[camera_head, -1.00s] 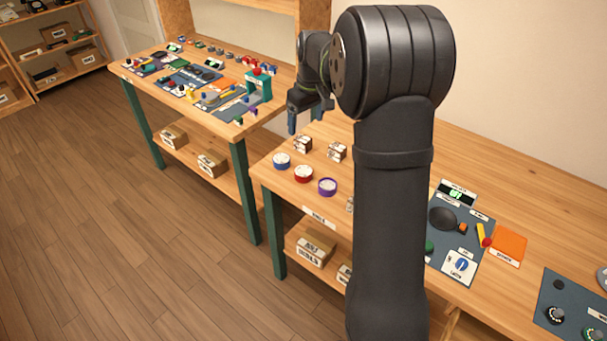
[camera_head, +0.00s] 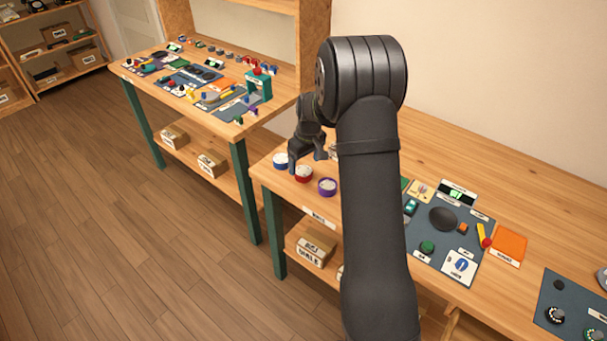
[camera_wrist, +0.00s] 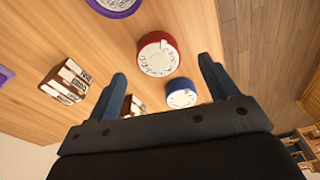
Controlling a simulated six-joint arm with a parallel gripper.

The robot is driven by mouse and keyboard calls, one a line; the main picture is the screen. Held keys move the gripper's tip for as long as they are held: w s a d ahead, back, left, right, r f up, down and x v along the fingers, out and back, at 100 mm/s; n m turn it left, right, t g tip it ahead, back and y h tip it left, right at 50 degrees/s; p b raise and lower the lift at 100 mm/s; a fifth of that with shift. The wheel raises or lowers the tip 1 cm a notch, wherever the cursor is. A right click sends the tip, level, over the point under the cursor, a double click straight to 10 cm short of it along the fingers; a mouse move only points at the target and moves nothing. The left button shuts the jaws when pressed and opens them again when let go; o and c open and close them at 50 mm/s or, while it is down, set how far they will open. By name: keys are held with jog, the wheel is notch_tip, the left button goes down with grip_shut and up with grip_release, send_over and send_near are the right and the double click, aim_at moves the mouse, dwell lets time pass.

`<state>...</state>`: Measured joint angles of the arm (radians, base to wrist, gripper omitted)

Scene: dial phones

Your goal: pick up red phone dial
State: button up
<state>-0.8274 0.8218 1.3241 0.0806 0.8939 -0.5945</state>
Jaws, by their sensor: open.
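The red phone dial (camera_head: 304,175) lies on the near-left part of the bench, between the blue dial (camera_head: 281,161) and the purple dial (camera_head: 327,187). My gripper (camera_head: 305,164) is open and empty, above and just behind the red dial, partly covering the dials in the head view. In the wrist view, the red dial (camera_wrist: 158,54) with its white face lies beyond and between my two fingers (camera_wrist: 160,85), apart from both. The blue dial (camera_wrist: 181,93) shows between the fingers, and the purple dial (camera_wrist: 114,5) is cut by the top edge.
Small brown boxes with white labels (camera_wrist: 65,80) stand left of the red dial in the wrist view. A panel with a black disc and buttons (camera_head: 420,262) lies to the right on the bench. The bench's front edge is close to the dials.

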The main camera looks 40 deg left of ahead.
aim_at(304, 171)
jog(key=f, duration=0.5)
jog(key=shift+w+a, duration=0.2)
jog(key=shift+a, duration=0.15)
jog(key=shift+r, duration=0.1)
jog(key=c, duration=1.1)
jog(key=shift+c, duration=0.2)
jog(key=shift+r, duration=0.15)
